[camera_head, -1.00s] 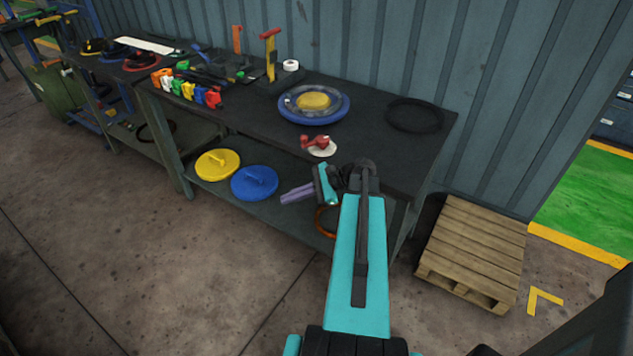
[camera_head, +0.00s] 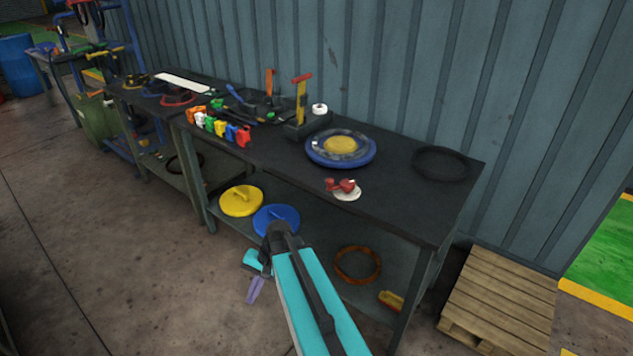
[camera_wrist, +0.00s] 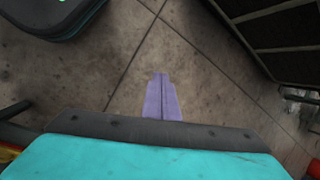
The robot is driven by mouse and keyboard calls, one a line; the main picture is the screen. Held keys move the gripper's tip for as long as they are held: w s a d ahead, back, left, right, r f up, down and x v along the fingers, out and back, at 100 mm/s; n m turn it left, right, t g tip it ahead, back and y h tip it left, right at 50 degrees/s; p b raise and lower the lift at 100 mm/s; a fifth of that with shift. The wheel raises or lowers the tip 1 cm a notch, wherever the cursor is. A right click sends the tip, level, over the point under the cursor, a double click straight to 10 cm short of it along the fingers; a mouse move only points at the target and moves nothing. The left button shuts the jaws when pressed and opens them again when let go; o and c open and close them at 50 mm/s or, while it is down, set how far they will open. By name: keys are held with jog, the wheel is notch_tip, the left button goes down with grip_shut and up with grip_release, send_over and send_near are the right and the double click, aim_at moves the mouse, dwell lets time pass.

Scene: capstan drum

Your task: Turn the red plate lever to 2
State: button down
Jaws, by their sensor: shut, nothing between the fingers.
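The red lever (camera_head: 341,184) sits on a small round white plate (camera_head: 347,194) near the front edge of the dark workbench. The markings on the plate are too small to read. My gripper (camera_head: 252,301) has purple fingers, shut and empty. It points down over the floor in front of the bench, apart from the lever and lower in the picture to its left. The wrist view shows the shut fingers (camera_wrist: 160,78) against bare floor, with no lever in sight.
On the bench are a blue-rimmed disc (camera_head: 313,155), a black ring (camera_head: 440,148) and several coloured blocks (camera_head: 220,128). Yellow (camera_head: 236,207) and blue (camera_head: 290,213) discs and an orange ring (camera_head: 345,277) lie on the lower shelf. A wooden pallet (camera_head: 500,305) stands right. Floor in front is clear.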

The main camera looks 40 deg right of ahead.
jog(key=s+a+f+n+g+h, duration=0.2)
jog(key=s+a+f+n+h, duration=0.2)
jog(key=a+f+n, duration=0.45)
jog(key=s+f+g, duration=0.1)
jog(key=s+f, duration=0.3)
jog(key=s, duration=0.3)
jog(key=s+a+f+n+g+h, duration=0.1)
jog(key=s+f, duration=0.3)
jog(key=s, duration=0.4)
jog(key=s+a+f+n+g, duration=0.1)
jog(key=s+f+g, duration=0.1)
jog(key=s+f, duration=0.2)
jog(key=s, duration=0.3)
jog(key=shift+s+a+f+g, duration=0.25)
jog(key=shift+s+f+g, duration=0.05)
jog(key=shift+s+g, duration=0.1)
jog(key=shift+s+n, duration=0.1)
jog(key=shift+n, duration=0.15)
